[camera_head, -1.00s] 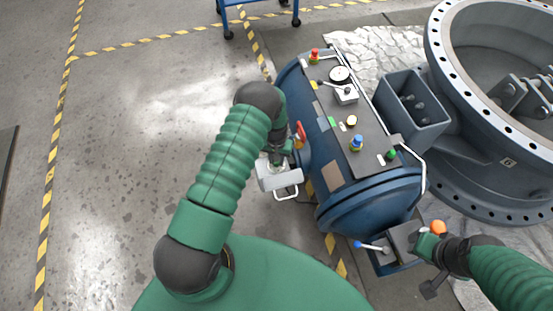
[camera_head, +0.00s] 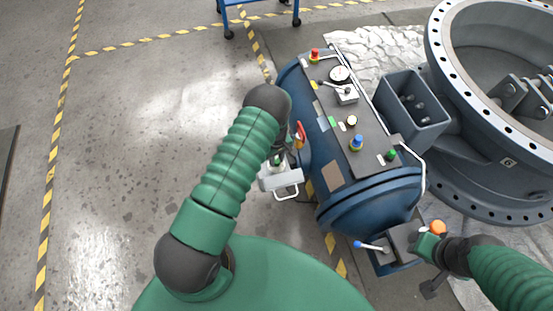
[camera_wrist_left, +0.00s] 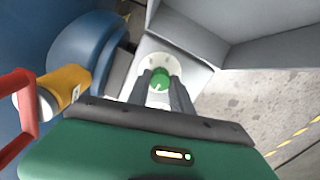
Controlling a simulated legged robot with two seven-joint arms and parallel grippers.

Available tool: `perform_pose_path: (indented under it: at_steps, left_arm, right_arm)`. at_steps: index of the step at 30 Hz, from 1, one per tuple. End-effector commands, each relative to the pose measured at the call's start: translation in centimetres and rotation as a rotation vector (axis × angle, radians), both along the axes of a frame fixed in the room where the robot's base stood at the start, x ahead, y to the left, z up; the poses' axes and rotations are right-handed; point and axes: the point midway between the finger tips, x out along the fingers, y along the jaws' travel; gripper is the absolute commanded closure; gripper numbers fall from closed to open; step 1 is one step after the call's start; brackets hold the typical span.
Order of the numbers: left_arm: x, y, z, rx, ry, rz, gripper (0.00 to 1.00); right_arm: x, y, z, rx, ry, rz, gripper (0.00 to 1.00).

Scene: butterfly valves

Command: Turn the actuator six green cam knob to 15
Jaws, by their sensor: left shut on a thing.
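The green cam knob (camera_wrist_left: 160,79) sits on a white round dial on a grey box, between the fingers of my left gripper (camera_wrist_left: 162,92) in the left wrist view. The fingers are shut on it from both sides. In the head view my left gripper (camera_head: 277,158) reaches down to the grey actuator box (camera_head: 283,178), on the near left side of the blue cylinder. The dial's markings are too small to read. My right gripper (camera_head: 426,247) is at lower right beside an orange knob (camera_head: 438,227); its fingers are not clear.
The blue cylinder (camera_head: 345,205) carries a dark panel with several coloured knobs. A red handle (camera_head: 301,131) is close to my left gripper; it also shows in the left wrist view (camera_wrist_left: 22,115) beside a yellow part. A large flanged valve (camera_head: 470,130) stands at right. Floor at left is clear.

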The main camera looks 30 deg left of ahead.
Motion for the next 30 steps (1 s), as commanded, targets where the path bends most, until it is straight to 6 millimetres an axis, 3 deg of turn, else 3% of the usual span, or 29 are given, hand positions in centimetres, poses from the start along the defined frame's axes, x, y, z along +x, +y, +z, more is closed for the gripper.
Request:
perform_pose_path:
  at_steps: [18,19,21,23,30]
  left_arm:
    - [0.58,0.23,0.30,0.006,-0.015,0.042,1.00]
    - [0.58,0.23,0.30,0.006,-0.015,0.042,0.70]
    - [0.53,0.21,0.28,0.005,-0.014,0.042,0.61]
    - [0.44,0.18,0.23,0.004,-0.011,0.042,0.53]
    - [0.20,0.10,0.11,0.002,-0.005,0.041,0.52]
  right_arm:
    - [0.01,0.00,0.02,0.000,0.000,0.000,0.68]
    - [0.01,0.00,0.02,0.000,0.000,0.000,0.68]
    - [0.01,0.00,0.02,0.000,0.000,0.000,0.68]
    - [0.01,0.00,0.02,0.000,0.000,0.000,0.68]
    - [0.00,0.00,0.01,0.000,0.000,0.000,0.68]
